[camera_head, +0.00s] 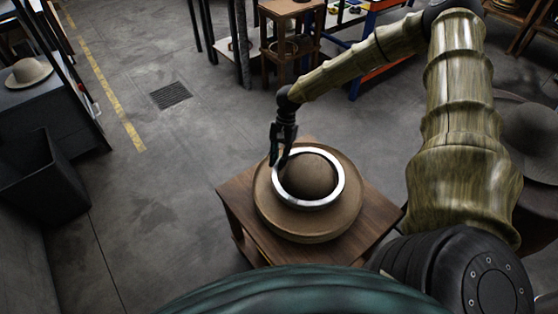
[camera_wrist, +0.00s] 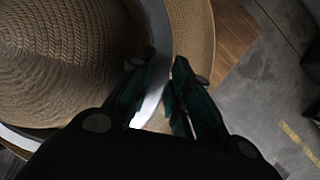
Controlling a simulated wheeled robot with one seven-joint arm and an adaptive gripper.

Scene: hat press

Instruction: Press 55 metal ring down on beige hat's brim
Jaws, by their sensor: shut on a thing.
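The beige hat (camera_head: 262,190) sits on a brown wooden table, its crown up and its round brim wide. The shiny metal ring (camera_head: 339,186) is around the crown, at or just above the brim; I cannot tell if it touches all round. My gripper (camera_head: 278,160) is at the ring's upper left edge and is shut on it. In the wrist view the woven hat (camera_wrist: 60,60) fills the left, and the ring (camera_wrist: 154,105) passes between the fingers of my gripper (camera_wrist: 165,85). The ring's number is not readable.
The wooden table (camera_head: 370,215) has bare corners around the hat. A dark bin (camera_head: 45,180) and another beige hat (camera_head: 29,72) on a dark surface are at the left. A wooden stand (camera_head: 290,30) is at the back. A dark hat (camera_head: 532,135) is at the right. Open floor lies left of the table.

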